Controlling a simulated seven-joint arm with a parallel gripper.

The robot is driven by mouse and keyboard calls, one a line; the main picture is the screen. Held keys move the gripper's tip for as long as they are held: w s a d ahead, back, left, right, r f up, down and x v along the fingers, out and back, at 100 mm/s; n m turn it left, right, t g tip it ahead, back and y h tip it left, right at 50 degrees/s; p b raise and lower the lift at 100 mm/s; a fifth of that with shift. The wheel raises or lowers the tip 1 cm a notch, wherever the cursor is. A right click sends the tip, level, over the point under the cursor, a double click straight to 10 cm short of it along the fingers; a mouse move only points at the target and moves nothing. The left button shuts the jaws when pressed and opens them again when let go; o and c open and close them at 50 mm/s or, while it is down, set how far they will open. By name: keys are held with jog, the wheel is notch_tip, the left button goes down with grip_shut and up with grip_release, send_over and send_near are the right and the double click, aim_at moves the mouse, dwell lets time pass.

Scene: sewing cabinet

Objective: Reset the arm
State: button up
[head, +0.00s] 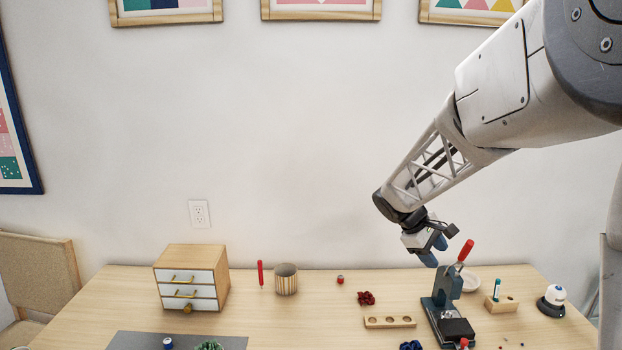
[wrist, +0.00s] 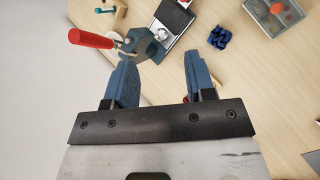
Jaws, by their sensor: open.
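My gripper (head: 432,250) is raised above the right part of the table, just behind and left of a press with a red handle (head: 465,250). In the wrist view my gripper (wrist: 160,75) shows two blue fingers spread apart with nothing between them. The press (head: 441,300) stands upright on the table. Its red handle (wrist: 90,39) shows beside the left finger in the wrist view. I cannot tell from these views whether a finger touches the press.
A small drawer cabinet (head: 191,276) stands at the left, with a striped cup (head: 286,279) and a red pen (head: 260,273) beside it. A wooden block with holes (head: 390,322) lies left of the press. A wooden holder (head: 501,304) and a white-topped object (head: 552,299) stand right.

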jog(key=s+a+r+m+t+y, duration=0.1)
jog(key=s+a+m+y, duration=0.1)
jog(key=s, duration=0.9)
jog(key=s+a+r+m+t+y, duration=0.1)
jog(key=s+a, duration=0.5)
jog(key=s, duration=0.6)
jog(key=s+a+r+m+t+y, duration=0.1)
jog(key=s+a+m+y, duration=0.3)
jog(key=s, duration=0.7)
jog(key=shift+s+r+m, duration=0.35)
jog(key=shift+r+m, duration=0.25)
jog(key=shift+m, duration=0.2)
